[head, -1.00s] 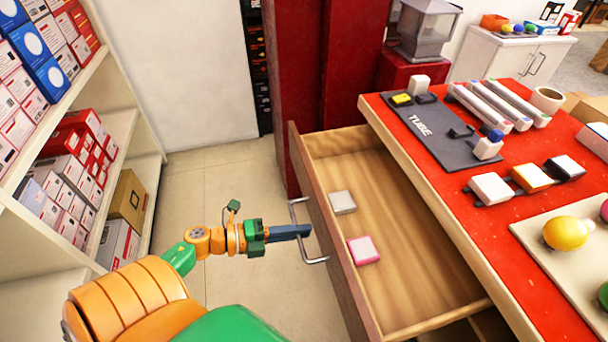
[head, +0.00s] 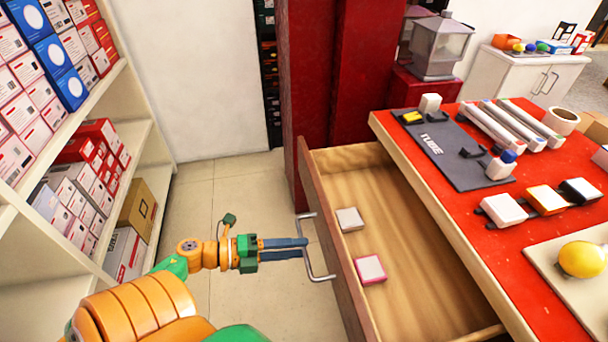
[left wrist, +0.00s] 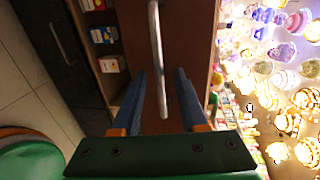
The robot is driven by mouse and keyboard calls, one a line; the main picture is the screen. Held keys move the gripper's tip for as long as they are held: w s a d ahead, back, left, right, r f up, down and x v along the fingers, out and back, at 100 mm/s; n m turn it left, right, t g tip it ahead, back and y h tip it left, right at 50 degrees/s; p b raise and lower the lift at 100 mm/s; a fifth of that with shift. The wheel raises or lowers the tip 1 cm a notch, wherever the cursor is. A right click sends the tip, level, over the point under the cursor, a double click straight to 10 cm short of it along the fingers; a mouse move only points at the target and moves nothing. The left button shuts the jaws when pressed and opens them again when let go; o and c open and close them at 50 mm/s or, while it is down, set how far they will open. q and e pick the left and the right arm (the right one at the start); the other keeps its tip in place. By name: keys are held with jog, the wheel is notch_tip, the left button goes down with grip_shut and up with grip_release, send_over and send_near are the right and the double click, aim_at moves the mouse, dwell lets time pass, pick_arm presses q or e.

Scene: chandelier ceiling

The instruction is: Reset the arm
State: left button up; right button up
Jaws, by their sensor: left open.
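My left gripper (head: 304,248) reaches in from the left in the head view, its blue fingers pointing at the metal handle (head: 326,277) of an open wooden drawer (head: 430,250). The fingers are apart with nothing clamped between them. In the left wrist view the fingers (left wrist: 159,88) stand on either side of the handle (left wrist: 155,40). The fingertips are close to the handle; I cannot tell whether they touch it. My right gripper is not in view.
The drawer holds a grey-white block (head: 349,219) and a pink-edged block (head: 370,269). A red-topped table (head: 450,204) stands above it at the right. A shelf of boxes (head: 150,170) stands at the left. Floor (head: 205,205) is clear between shelf and drawer.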

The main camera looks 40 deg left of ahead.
pick_arm(q)
jog(key=v, duration=0.4)
jog(key=shift+s+a, duration=0.2)
jog(key=shift+s, duration=0.05)
